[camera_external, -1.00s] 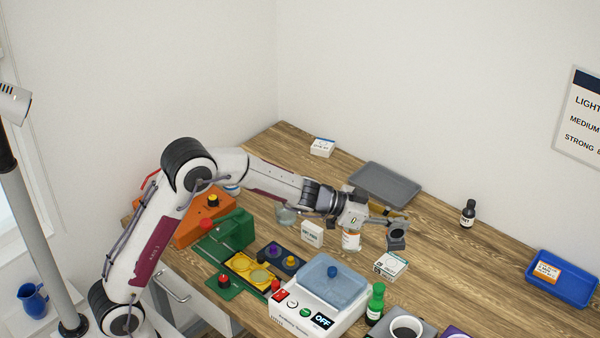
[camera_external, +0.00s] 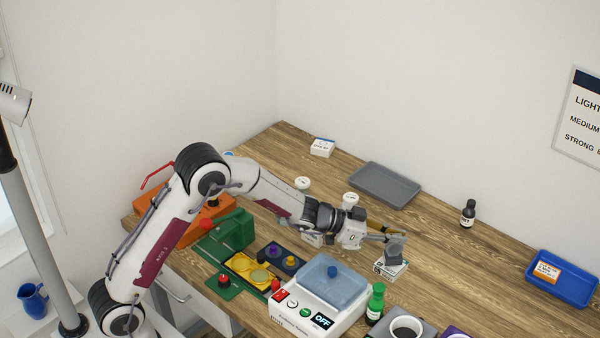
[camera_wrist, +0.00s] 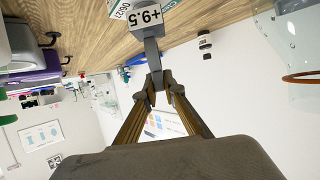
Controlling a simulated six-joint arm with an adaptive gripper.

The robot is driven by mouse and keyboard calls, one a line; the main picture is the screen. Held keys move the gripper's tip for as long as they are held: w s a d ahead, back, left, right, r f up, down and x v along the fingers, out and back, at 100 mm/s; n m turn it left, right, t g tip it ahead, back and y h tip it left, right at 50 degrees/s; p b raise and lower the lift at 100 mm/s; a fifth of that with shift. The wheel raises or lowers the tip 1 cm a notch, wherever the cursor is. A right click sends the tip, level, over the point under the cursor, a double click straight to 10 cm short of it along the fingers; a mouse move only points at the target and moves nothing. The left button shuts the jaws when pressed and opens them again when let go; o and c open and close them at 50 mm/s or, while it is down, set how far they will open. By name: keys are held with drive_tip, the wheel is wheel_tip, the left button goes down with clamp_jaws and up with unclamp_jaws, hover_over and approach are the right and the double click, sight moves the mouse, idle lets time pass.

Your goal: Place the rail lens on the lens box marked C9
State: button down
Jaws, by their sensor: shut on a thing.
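The rail lens (camera_external: 395,248) is a dark grey block on a thin stem. In the wrist view the lens (camera_wrist: 146,18) shows the mark "+9.5". My gripper (camera_external: 384,238) is shut on its stem; the fingers also show in the wrist view (camera_wrist: 155,82). The lens is upright, right over a white and green lens box (camera_external: 391,270) and overlapping its back part. I cannot tell whether it touches the box. Part of a printed white box (camera_wrist: 119,9) shows behind the lens in the wrist view. No C9 mark is readable.
A white device with a blue lid (camera_external: 332,278) and a green-capped bottle (camera_external: 376,303) stand in front of the box. A grey tray (camera_external: 384,185) lies behind; a dark bottle (camera_external: 468,214) and a blue tray (camera_external: 580,290) are to the right.

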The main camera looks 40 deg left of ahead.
drive_tip(key=shift+f, duration=0.35)
drive_tip(key=shift+f, duration=0.15)
drive_tip(key=c, duration=2.1)
unclamp_jaws()
drive_tip(key=shift+c, duration=0.2)
drive_tip(key=shift+r, duration=0.2)
drive_tip(key=v, duration=1.2)
drive_tip(key=shift+f, duration=0.1)
